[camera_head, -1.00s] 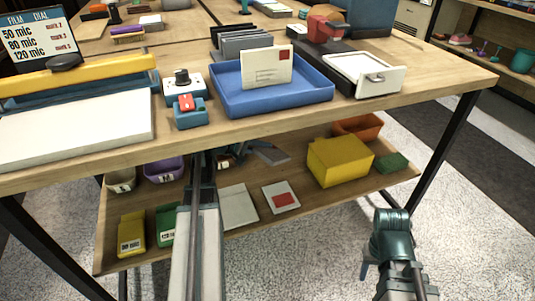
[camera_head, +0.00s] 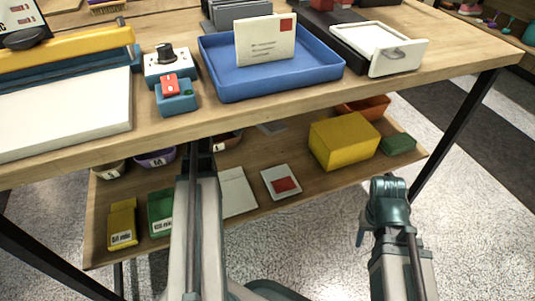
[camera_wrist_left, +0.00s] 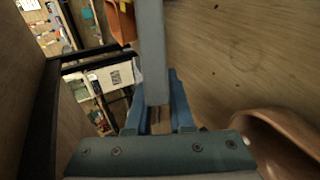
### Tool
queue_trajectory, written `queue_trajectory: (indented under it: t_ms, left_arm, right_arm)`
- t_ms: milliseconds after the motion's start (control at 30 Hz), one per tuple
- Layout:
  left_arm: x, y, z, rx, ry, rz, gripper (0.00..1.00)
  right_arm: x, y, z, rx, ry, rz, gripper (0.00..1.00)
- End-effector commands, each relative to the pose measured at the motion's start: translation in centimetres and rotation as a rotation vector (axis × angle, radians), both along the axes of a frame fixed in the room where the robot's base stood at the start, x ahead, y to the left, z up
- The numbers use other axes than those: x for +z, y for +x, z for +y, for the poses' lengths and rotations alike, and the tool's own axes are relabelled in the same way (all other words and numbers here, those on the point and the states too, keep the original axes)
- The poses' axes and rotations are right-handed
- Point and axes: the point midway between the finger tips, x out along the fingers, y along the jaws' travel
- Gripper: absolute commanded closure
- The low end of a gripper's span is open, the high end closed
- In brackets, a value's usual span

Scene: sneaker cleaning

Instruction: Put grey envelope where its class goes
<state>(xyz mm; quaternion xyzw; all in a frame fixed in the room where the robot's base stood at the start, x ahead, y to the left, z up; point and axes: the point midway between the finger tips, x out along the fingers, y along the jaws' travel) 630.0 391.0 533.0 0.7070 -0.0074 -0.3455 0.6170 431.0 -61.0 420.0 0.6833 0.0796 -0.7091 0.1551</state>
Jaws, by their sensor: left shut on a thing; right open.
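The grey envelope (camera_wrist_left: 152,50) shows as a long flat grey strip, nearly edge-on, in the left wrist view. My left gripper (camera_wrist_left: 155,108) is shut on its near end, with blue fingers either side. In the head view the left arm reaches under the table, and its gripper is hidden by the tabletop edge. A grey piece (camera_head: 271,128) shows just below that edge, probably the same envelope. My right gripper (camera_head: 362,236) is open and empty, right of centre, in front of the lower shelf. A white envelope with a red stamp (camera_head: 265,42) stands in the blue tray (camera_head: 275,88).
The lower shelf (camera_head: 270,212) holds a yellow box (camera_head: 343,142), a red-marked white card (camera_head: 281,183), labelled yellow (camera_head: 122,225) and green bins (camera_head: 160,213), and a purple bowl (camera_head: 155,157). A brown bowl (camera_wrist_left: 285,135) is close right of the left gripper. The table edge overhangs the arm.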

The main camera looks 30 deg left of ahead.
Motion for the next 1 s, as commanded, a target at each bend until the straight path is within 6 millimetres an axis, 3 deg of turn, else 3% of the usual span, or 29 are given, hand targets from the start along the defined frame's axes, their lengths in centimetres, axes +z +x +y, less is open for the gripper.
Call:
queue_trajectory:
  t_ms: [33,500,933,967,1000]
  left_arm:
    - [-1.2,0.0,0.0,0.0,0.0,0.0,1.0]
    - [-7.5,0.0,0.0,0.0,0.0,0.0,1.0]
    - [-8.2,0.0,0.0,0.0,0.0,0.0,1.0]
    - [-8.2,0.0,0.0,0.0,0.0,0.0,0.78]
    - [-8.2,0.0,0.0,0.0,0.0,0.0,0.71]
  right_arm:
    - [-1.2,0.0,0.0,-0.001,0.0,0.0,0.5]
    - [-7.5,0.1,0.0,-0.002,0.001,-0.004,0.5]
    - [-8.2,0.1,0.0,-0.001,0.002,-0.005,0.5]
    - [-8.2,0.1,0.0,-0.001,0.002,-0.005,0.5]
    - [-8.2,0.1,0.0,-0.001,0.002,-0.005,0.5]
